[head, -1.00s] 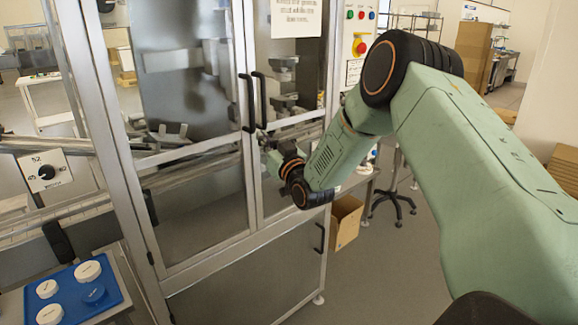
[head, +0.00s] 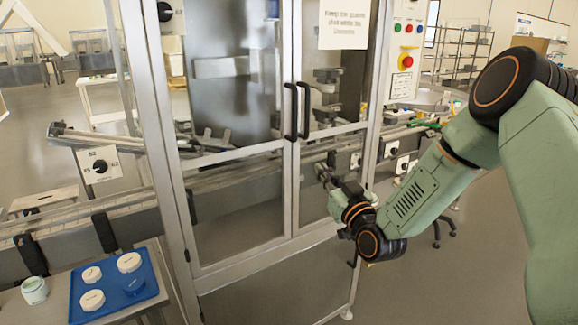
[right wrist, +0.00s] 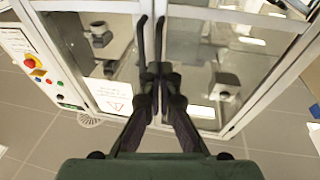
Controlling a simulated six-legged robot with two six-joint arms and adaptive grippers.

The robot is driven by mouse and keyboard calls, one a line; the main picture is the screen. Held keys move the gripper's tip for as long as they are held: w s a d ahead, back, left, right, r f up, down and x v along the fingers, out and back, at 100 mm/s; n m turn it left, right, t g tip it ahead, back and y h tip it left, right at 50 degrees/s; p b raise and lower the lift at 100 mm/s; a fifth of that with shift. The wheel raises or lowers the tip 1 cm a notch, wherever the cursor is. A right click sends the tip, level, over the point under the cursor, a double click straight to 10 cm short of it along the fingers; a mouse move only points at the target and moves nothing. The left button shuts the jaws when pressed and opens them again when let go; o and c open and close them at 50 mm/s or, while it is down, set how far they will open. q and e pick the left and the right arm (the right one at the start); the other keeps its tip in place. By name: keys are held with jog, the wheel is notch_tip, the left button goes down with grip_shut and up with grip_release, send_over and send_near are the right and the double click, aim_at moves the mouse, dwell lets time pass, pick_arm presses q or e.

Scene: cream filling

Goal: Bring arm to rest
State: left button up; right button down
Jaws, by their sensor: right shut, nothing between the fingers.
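My right arm comes in from the right in the head view, green with black joints. Its gripper (head: 325,172) is in front of the glazed guard doors of the filling machine, below and to the right of the two black door handles (head: 297,110). In the right wrist view the gripper (right wrist: 154,72) has its dark fingers together with nothing between them. The door handles (right wrist: 151,40) appear just beyond the fingertips there; whether they touch cannot be told. Both guard doors (head: 235,205) look closed. My left gripper is not in view.
A blue tray (head: 78,312) with several round lids sits on a side table at the lower left, with a jar (head: 35,290) beside it. A control panel (head: 408,50) with a red button is right of the doors. Open floor (head: 470,270) lies at the right.

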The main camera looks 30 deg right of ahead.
jog(key=s+a+f+m+g+y+b, duration=0.1)
jog(key=s+a+f+g, duration=0.35)
jog(key=f, duration=0.45)
jog(key=s+a+f+g+b, duration=0.1)
jog(key=s+a+f+g, duration=0.2)
jog(key=s+f, duration=0.35)
jog(key=s+a+f+m+g+y+b, duration=0.1)
jog(key=s+a+f+g, duration=0.25)
jog(key=f, duration=0.75)
jog(key=s+a+f+n+g+b, duration=0.1)
jog(key=s+a+f+g+b, duration=0.1)
jog(key=s+f, duration=0.3)
jog(key=s+a+f+g+b, duration=0.2)
jog(key=s+f+g, duration=0.2)
jog(key=s, duration=0.8)
jog(key=s+a+f+n+g+b, duration=0.1)
jog(key=s+f+g+b, duration=0.1)
jog(key=s+f, duration=0.5)
jog(key=shift+s+a+n+g, duration=0.35)
jog(key=shift+s+g, duration=0.25)
jog(key=shift+s, duration=0.65)
jog(key=shift+s, duration=0.1)
